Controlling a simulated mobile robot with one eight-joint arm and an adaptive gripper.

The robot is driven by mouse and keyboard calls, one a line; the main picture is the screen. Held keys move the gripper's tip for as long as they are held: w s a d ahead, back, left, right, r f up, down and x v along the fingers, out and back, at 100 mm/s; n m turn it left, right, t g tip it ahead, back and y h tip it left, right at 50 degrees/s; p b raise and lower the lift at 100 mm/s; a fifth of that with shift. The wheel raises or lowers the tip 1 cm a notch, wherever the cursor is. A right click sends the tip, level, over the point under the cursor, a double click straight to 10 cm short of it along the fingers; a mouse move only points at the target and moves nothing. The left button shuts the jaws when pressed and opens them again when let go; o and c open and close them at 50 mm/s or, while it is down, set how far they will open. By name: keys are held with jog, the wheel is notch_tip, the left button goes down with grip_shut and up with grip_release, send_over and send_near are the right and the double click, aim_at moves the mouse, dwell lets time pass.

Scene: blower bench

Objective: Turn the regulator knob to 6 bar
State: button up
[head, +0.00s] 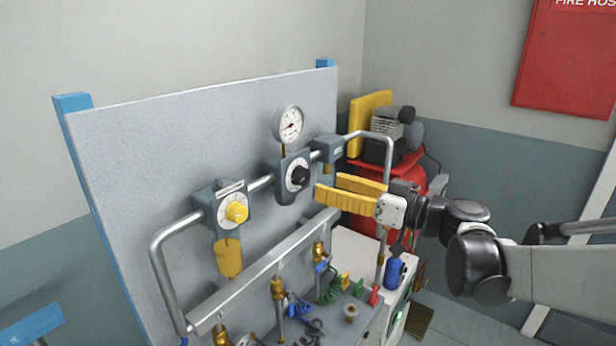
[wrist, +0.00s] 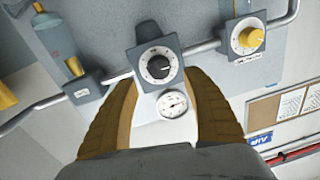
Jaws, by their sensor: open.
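A black knob (head: 299,174) with a white dial ring sits on a grey block on the panel; it also shows in the wrist view (wrist: 158,67). A round white pressure gauge (head: 289,124) stands above this block and shows in the wrist view (wrist: 172,103); its reading is too small to tell. A yellow knob (head: 237,212) on a second dialled block is to the left. My gripper (head: 327,186) has yellow fingers, spread open and empty. In the head view it is just right of the black knob; in the wrist view the knob lies between the fingertips, apparently untouched.
A grey pipe (head: 262,184) joins the blocks. A rail with brass valves (head: 278,289) and coloured fittings is below. A red machine (head: 373,201) stands behind my gripper. Space in front of the panel's upper part looks free.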

aim_at(305, 178)
jog(key=x, duration=0.6)
jog(key=shift+w+a+b, duration=0.25)
jog(key=shift+w+b, duration=0.05)
jog(key=shift+c, duration=0.5)
jog(key=c, duration=1.1)
